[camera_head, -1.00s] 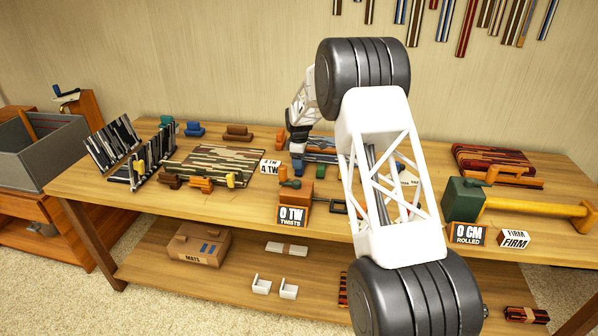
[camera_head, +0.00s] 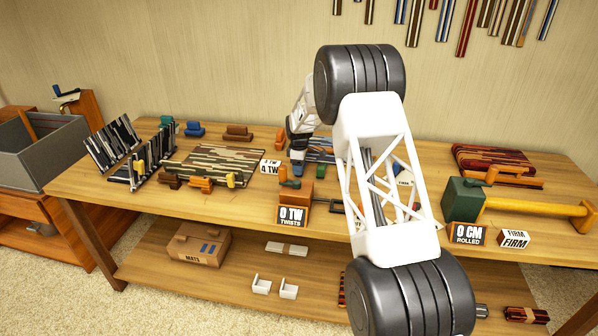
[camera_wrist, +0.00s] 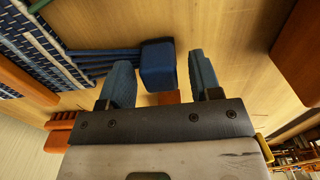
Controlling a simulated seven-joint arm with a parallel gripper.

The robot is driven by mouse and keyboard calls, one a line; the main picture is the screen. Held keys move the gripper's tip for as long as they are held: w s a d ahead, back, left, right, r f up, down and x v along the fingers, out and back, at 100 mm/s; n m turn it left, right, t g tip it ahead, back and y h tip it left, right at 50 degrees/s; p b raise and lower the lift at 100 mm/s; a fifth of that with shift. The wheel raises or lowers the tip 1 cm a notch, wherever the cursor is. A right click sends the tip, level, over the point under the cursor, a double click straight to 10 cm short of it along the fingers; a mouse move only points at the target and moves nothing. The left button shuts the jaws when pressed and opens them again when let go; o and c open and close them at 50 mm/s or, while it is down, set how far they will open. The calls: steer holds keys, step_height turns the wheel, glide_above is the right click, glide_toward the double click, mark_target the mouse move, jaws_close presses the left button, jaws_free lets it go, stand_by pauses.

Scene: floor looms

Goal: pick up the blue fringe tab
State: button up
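The blue fringe tab (camera_wrist: 158,66) is a dark blue block in the wrist view, at the end of several blue fringe strands (camera_wrist: 98,62) running to the left. My gripper (camera_wrist: 162,82) is open. Its two blue-grey fingers stand on either side of the tab, with a visible gap on each side. In the head view my gripper (camera_head: 298,168) is low over the table beside the blue-striped mat (camera_head: 322,156); the fingertips are small there, and I cannot clearly pick out the tab.
A green tab (camera_head: 320,171) and an orange block with a "0 TW" sign (camera_head: 291,215) stand close to my gripper. A "4 TW" sign (camera_head: 270,167) is to its left. In the wrist view a striped woven mat (camera_wrist: 40,50) and an orange bar (camera_wrist: 22,80) lie left.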

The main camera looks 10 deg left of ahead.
steer(key=c, duration=0.9)
steer(key=shift+o, duration=0.2)
steer(key=shift+r, duration=5)
